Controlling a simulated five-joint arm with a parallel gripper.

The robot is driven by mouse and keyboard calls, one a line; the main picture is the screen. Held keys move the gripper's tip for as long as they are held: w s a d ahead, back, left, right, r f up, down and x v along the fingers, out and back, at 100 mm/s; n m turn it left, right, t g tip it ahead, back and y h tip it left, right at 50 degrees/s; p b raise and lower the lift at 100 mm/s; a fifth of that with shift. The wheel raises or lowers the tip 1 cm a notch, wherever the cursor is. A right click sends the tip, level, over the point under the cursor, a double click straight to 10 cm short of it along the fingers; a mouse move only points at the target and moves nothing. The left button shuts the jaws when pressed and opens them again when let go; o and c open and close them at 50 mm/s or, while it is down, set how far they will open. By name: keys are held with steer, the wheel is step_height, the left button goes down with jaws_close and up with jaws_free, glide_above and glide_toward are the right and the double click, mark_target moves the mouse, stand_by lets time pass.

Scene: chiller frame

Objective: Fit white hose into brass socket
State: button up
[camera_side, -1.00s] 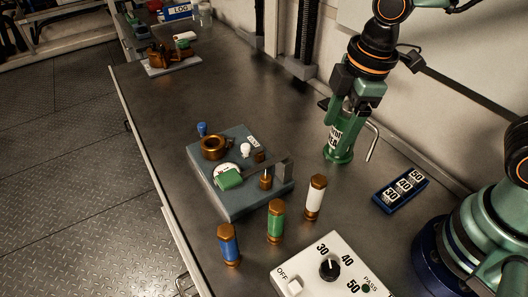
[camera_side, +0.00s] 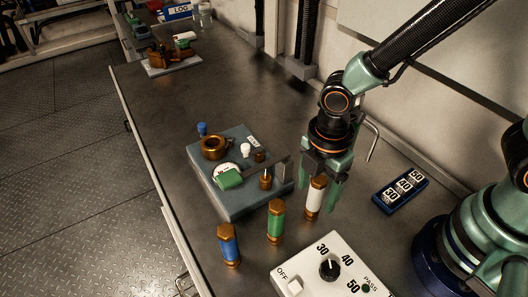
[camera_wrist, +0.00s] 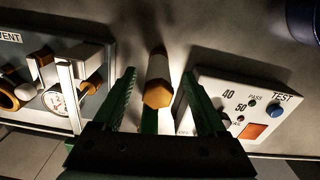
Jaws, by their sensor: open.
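The white hose (camera_side: 315,201) stands upright on the bench with brass hex ends. In the wrist view the white hose (camera_wrist: 157,82) lies between my open fingers. My gripper (camera_side: 322,190) is open, pointing down, with its fingers at the hose's upper part; I cannot tell whether they touch it. My gripper (camera_wrist: 160,105) shows its two green fingers apart in the wrist view. The grey-blue chiller frame (camera_side: 240,203) carries a brass ring-shaped fitting (camera_side: 213,147) and small brass sockets, one at its front right (camera_side: 265,180). Which socket takes the hose is not clear.
A green hose (camera_side: 275,221) and a blue hose (camera_side: 229,245) stand upright to the left. A white test box (camera_side: 310,262) with a dial stands in front. A dark blue block with numbers (camera_side: 400,190) lies to the right.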

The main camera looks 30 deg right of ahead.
mark_target(314, 203)
steer(key=shift+w+d+f, duration=0.1)
steer(key=shift+d+f, duration=0.05)
steer(key=shift+f, duration=2.4)
jaws_close()
